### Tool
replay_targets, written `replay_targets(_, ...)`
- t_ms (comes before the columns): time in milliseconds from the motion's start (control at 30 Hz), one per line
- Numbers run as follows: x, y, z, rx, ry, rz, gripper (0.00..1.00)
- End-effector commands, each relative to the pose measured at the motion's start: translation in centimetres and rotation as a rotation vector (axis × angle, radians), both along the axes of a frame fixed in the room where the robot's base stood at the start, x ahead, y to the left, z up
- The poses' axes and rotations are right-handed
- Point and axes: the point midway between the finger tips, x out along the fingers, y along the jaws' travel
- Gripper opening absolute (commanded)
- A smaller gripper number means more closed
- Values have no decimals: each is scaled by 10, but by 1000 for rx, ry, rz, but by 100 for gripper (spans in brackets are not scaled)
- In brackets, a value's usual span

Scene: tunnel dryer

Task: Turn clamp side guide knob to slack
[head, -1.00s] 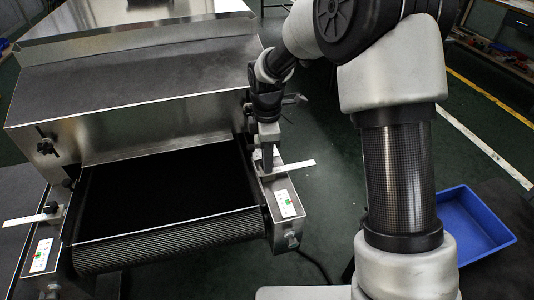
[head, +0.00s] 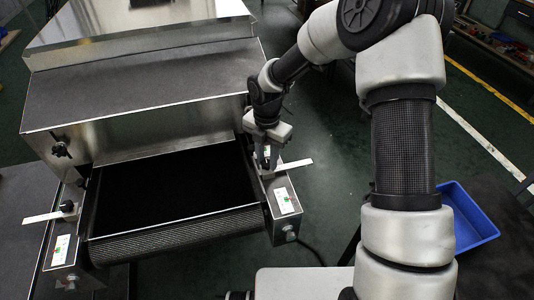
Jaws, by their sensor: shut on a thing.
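My gripper (head: 266,165) points down at the right-hand side guide of the dryer's belt. Its fingers are shut on the clamp knob there, which they mostly hide. The white guide bar (head: 296,164) sticks out to the right from under the fingers. The matching left-hand guide has a black clamp knob (head: 67,207) on its mount and a white bar (head: 42,217) pointing left. I cannot tell from this view how tight either clamp is.
The black conveyor belt (head: 170,195) runs out of the steel dryer housing (head: 140,100). Labelled end blocks flank it, the right one (head: 285,200) below my gripper. A black knob (head: 61,146) sits on the housing's left front. A blue bin (head: 470,222) lies at right.

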Motion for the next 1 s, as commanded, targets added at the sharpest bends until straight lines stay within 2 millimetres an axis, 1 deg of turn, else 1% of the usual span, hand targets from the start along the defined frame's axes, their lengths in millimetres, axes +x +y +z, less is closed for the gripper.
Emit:
replay_targets(33,0,1,3,2,0,22,5)
replay_targets(300,0,1,1,3,-2,94,5)
replay_targets(767,0,1,1,1,-2,106,5)
replay_targets(800,0,1,1,1,-2,106,31)
replay_targets(900,0,1,1,1,-2,106,46)
replay_targets(1000,0,1,0,0,-1,105,46)
